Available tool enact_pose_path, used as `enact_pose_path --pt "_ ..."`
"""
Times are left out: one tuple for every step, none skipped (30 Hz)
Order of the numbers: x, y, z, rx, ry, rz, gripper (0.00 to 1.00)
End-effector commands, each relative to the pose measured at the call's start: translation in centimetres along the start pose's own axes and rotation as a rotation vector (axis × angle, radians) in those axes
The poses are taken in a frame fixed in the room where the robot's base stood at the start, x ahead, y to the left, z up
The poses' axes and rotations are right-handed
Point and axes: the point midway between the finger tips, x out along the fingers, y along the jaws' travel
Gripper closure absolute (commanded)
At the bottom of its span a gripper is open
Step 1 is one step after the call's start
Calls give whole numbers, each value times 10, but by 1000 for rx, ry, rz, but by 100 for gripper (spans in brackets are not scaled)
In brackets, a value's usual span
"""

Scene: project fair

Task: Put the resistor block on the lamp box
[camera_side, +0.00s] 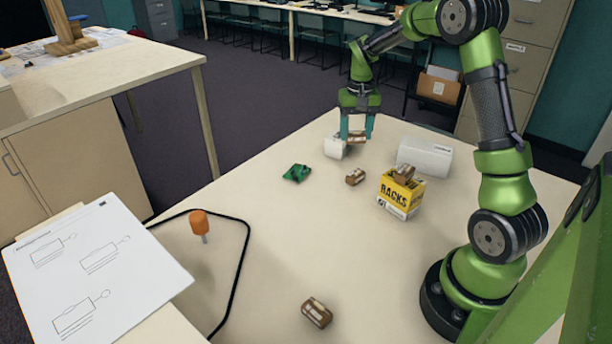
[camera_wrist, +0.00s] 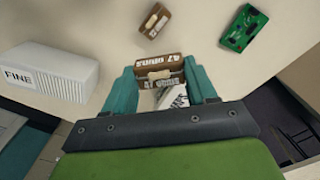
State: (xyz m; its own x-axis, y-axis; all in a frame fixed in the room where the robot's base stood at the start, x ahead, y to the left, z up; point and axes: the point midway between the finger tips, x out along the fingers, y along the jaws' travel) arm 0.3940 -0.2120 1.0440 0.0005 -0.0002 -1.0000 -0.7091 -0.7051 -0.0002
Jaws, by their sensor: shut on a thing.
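My gripper (camera_side: 357,133) is shut on a brown resistor block, its fingers on either side of it. In the wrist view the held block (camera_wrist: 158,70) shows "47 OHMS" lettering. A small white box (camera_side: 334,149), possibly the lamp box, stands just below and left of the held block in the side view. Part of a white lettered surface (camera_wrist: 174,98) shows behind the block in the wrist view. I cannot tell whether block and box touch. A yellow box (camera_side: 399,195) marked "BACKS" stands to the right with another brown block (camera_side: 404,173) on top.
A brown block (camera_side: 355,177) and a green circuit piece (camera_side: 297,173) lie nearby. A larger white box (camera_side: 425,157), marked "FINE" in the wrist view (camera_wrist: 48,75), lies to the right. Another brown block (camera_side: 317,312) lies in front. The table's middle is clear.

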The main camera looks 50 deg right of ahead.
Motion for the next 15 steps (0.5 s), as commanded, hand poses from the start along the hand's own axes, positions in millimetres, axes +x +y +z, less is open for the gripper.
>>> enact_pose_path --pt "3 -4 -13 0 0 0 74" --pt "3 -6 -19 0 0 0 74" --pt "4 -8 -28 0 0 0 74" --pt "5 -10 -34 0 -1 0 74" --pt "5 -12 -40 -1 0 1 74" --pt "6 -15 -48 -1 0 0 74" --pt "7 -16 -53 -1 0 0 74" --pt "8 -18 -59 -1 -1 0 74" --pt "8 -20 -66 -1 -1 1 74" --pt "9 -22 -71 -1 0 1 74" --pt "9 -23 -76 -1 -1 0 74" --pt "10 -25 -82 -2 0 0 74" --pt "10 -27 -86 -1 -1 0 74" --pt "10 -28 -90 -2 0 1 74" --pt "10 -29 -94 -1 0 1 74"
